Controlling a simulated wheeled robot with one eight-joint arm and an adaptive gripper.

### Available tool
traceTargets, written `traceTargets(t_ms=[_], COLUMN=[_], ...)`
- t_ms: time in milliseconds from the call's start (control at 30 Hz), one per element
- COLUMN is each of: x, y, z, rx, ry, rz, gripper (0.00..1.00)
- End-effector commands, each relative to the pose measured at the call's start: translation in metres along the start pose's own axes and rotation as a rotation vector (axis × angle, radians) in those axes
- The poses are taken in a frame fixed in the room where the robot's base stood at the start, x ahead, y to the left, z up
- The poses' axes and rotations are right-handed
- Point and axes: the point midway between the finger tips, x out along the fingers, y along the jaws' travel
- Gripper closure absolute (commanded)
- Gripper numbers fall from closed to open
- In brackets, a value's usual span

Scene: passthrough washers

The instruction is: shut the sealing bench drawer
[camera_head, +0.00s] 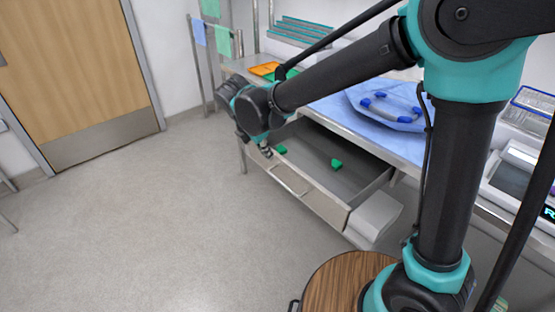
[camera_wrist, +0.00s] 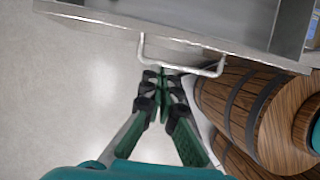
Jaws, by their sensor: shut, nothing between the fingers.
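The sealing bench drawer (camera_head: 325,190) is open, pulled out from under the bench top, in the head view. Its metal front carries a bar handle (camera_head: 290,181). In the wrist view the drawer front (camera_wrist: 170,30) spans the top and the handle (camera_wrist: 180,64) shows below it. My gripper (camera_wrist: 163,76) is shut and empty, its fingertips close to the handle's left half; I cannot tell whether they touch it. In the head view my gripper (camera_head: 266,152) is at the drawer's left front.
The bench top (camera_head: 322,108) holds a blue sheet, a bundle with blue-ended handles (camera_head: 393,106) and an orange tray (camera_head: 263,69). A device with a screen (camera_head: 515,172) stands at the right. The floor (camera_head: 150,220) left of the drawer is clear.

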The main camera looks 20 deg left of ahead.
Motion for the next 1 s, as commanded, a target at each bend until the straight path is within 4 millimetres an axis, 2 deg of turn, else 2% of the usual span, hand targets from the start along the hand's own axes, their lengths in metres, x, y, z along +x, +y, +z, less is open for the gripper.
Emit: traceTargets(t_ms=[167, 400, 600, 800, 1000], x=[0.019, 0.062, 0.088, 0.098, 0.098], y=[0.0, 0.0, 0.0, 0.0, 0.0], z=[0.0, 0.001, 0.0, 0.0, 0.0], rx=[0.002, 0.003, 0.002, 0.002, 0.002], ry=[0.0, 0.0, 0.0, 0.0, 0.0], rz=[0.0, -0.001, -0.001, 0.0, 0.0], gripper=[1.0, 1.0, 1.0, 1.0, 1.0])
